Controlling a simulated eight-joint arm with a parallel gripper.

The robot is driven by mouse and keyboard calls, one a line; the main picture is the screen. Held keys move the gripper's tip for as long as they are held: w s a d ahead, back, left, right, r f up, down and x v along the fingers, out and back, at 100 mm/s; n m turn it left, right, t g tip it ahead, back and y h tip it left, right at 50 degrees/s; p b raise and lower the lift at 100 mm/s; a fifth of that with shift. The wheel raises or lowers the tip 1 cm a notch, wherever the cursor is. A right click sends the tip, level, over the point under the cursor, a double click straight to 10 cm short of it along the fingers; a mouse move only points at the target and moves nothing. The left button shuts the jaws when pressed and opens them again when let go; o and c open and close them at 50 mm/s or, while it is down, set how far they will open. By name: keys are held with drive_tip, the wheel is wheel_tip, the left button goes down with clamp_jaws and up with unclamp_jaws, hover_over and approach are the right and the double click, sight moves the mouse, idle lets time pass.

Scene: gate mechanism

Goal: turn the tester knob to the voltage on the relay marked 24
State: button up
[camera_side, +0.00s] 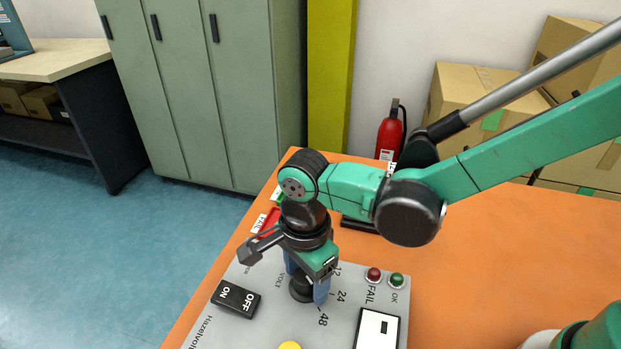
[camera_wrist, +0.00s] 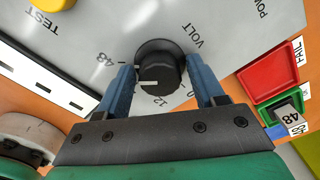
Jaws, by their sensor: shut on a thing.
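The black tester knob (camera_wrist: 160,62) stands on the grey tester panel (camera_side: 250,290). My gripper (camera_wrist: 163,78) is shut on the knob, with one blue finger on each side; the side view shows the knob (camera_side: 300,289) under my wrist. Its white pointer line points left in the wrist view, between the 48 and 12 marks. My finger hides the scale there, so I cannot tell the exact mark. In the side view 12, 24 and 48 show beside the knob. A relay (camera_wrist: 289,116) in the green tray (camera_wrist: 287,101) carries a label that looks like 48.
A red tray (camera_wrist: 275,75) lies beside the green one. The panel has an ON/OFF switch (camera_side: 236,298), a yellow TEST button (camera_wrist: 52,4), a white display (camera_side: 377,328), and red (camera_side: 374,274) and green (camera_side: 397,280) lamps. The orange table (camera_side: 480,260) is clear at right.

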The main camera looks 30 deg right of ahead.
drive_tip(key=n, duration=0.4)
drive_tip(key=shift+n, duration=2)
drive_tip(key=o, duration=1)
drive_tip(key=shift+r, duration=0.15)
drive_tip(key=shift+r, duration=2.7)
